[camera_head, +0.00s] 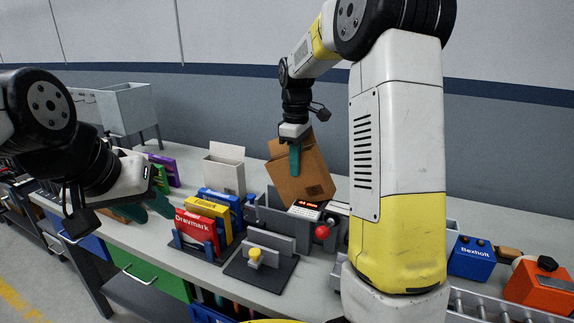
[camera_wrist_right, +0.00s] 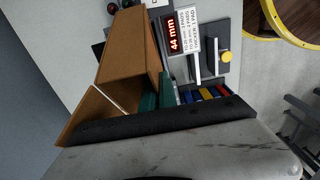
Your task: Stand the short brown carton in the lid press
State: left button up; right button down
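The brown carton (camera_head: 303,180) is held tilted in the air, its flap (camera_wrist_right: 88,112) standing open in the right wrist view. My right gripper (camera_head: 295,157) has its teal fingers at the carton's upper edge and appears shut on its wall. A grey device, seemingly the lid press (camera_head: 277,222), stands below the carton, with a red ball knob (camera_head: 322,232) and a lit display reading 44 mm (camera_wrist_right: 174,36). The carton hides part of it; contact cannot be told. My left gripper (camera_head: 147,208) is open and empty, away at the left.
A dark-based fixture with a yellow knob (camera_head: 255,255) stands in front of the press. Coloured boxes (camera_head: 208,212) stand in a blue rack to its left, with a white open carton (camera_head: 224,172) behind. A blue box (camera_head: 470,258) and an orange box (camera_head: 540,285) are at right.

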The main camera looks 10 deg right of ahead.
aim_at(285, 165)
jog(key=shift+w+a+r, duration=0.1)
jog(key=shift+w+a, duration=0.4)
jog(key=shift+a, duration=0.2)
jog(key=shift+w+a+r, duration=0.1)
jog(key=shift+w+a, duration=0.35)
jog(key=shift+a, duration=0.25)
dwell(0.7)
jog(key=shift+f, duration=0.15)
dwell(0.3)
jog(key=shift+f, duration=4.4)
jog(key=c, duration=1.2)
grip_release()
jog(key=shift+r, duration=0.1)
jog(key=shift+r, duration=3.95)
